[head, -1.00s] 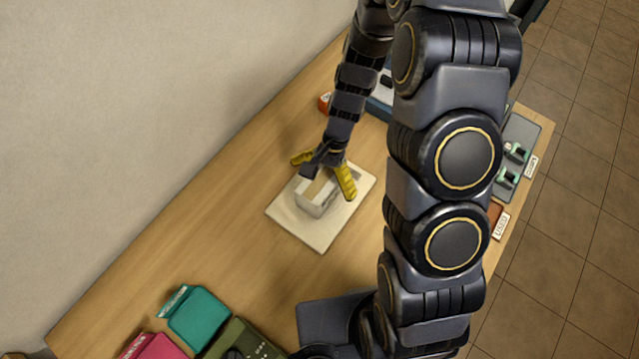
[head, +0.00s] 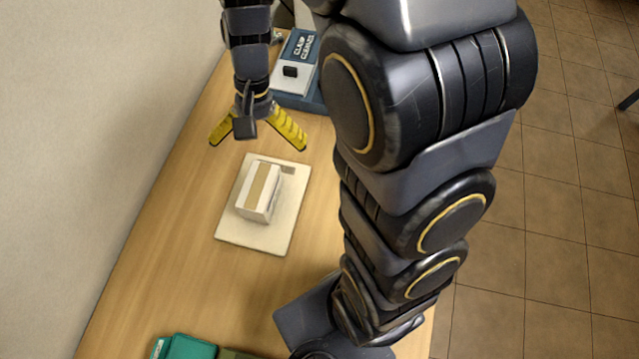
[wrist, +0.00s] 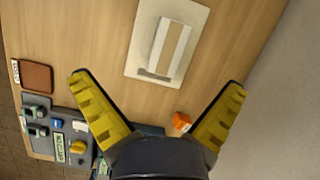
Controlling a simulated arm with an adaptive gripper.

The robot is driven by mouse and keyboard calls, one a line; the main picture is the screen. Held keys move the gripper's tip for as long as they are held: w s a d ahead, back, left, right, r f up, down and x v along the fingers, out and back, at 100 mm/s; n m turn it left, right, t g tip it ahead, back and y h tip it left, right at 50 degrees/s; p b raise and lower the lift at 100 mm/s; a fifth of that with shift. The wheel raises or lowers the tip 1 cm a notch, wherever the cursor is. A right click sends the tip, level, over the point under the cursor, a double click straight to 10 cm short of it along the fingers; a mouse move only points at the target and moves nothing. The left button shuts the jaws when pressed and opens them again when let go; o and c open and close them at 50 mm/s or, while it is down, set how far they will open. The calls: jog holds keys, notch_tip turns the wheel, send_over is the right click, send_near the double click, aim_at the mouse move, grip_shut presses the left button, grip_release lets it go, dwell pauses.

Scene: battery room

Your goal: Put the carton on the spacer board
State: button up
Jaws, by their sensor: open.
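The carton (head: 262,192), a white box with a tan strip along its top, rests on the pale spacer board (head: 239,231) on the wooden table. The wrist view also shows the carton (wrist: 170,47) lying within the edges of the board (wrist: 137,66). My gripper (head: 258,140) has yellow fingers spread wide with nothing between them. It is above the table, beyond the far edge of the board and apart from the carton. In the wrist view its fingers (wrist: 158,90) are wide apart.
A blue device with a white top (head: 292,76) stands beyond my gripper. A teal item (head: 184,347) lies at the near end. The wrist view shows a small orange object (wrist: 181,121), a brown pad (wrist: 36,76) and a grey tray (wrist: 58,133). A wall borders the table's left.

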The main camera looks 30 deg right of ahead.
jog(key=s+d+r+n+h, duration=0.1)
jog(key=s+r+n, duration=0.2)
jog(key=s+r, duration=0.2)
jog(key=s+d+r+n+t+h, duration=0.1)
jog(key=s+r+n, duration=0.2)
jog(key=s, duration=0.7)
jog(key=shift+s+d+r+n+h, duration=0.2)
jog(key=shift+s+r+n+h, duration=0.15)
jog(key=shift+r, duration=0.55)
